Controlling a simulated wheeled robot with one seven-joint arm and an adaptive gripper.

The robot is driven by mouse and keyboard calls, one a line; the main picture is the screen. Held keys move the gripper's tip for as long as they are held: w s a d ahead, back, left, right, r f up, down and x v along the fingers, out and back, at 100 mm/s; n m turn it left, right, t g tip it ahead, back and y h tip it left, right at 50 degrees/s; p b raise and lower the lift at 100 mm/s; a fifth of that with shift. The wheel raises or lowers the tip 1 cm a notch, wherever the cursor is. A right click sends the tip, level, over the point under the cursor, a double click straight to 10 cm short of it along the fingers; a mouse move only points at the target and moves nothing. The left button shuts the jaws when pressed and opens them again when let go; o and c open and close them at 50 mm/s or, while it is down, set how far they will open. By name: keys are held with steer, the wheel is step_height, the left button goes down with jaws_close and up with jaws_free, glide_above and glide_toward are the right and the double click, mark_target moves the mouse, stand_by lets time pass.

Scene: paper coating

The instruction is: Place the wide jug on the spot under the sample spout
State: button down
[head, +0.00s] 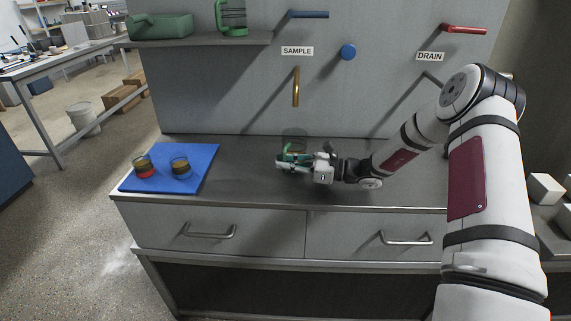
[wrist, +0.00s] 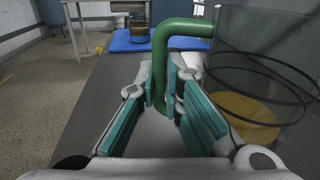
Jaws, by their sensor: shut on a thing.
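The wide jug (head: 294,144) is clear, with a green handle, and is at the worktop below the brass sample spout (head: 296,88). In the wrist view the clear jug body (wrist: 262,65) is at the right, with the green handle (wrist: 159,65) running down between the fingers. My gripper (head: 290,163) is shut on the handle; the pads also show in the wrist view (wrist: 167,98). A yellow-orange round patch (wrist: 245,108) shows through the jug's lower part; I cannot tell whether it is the spot or contents. My gripper partly hides the jug's base in the head view.
A blue mat (head: 205,160) at the left holds two small glasses, one with a red base (head: 144,167). A shelf (head: 200,40) above carries a green container (head: 160,26) and a green-handled vessel (head: 231,16).

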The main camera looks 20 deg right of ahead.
steer(key=c, duration=1.7)
jaws_free()
steer(key=shift+f, duration=0.1)
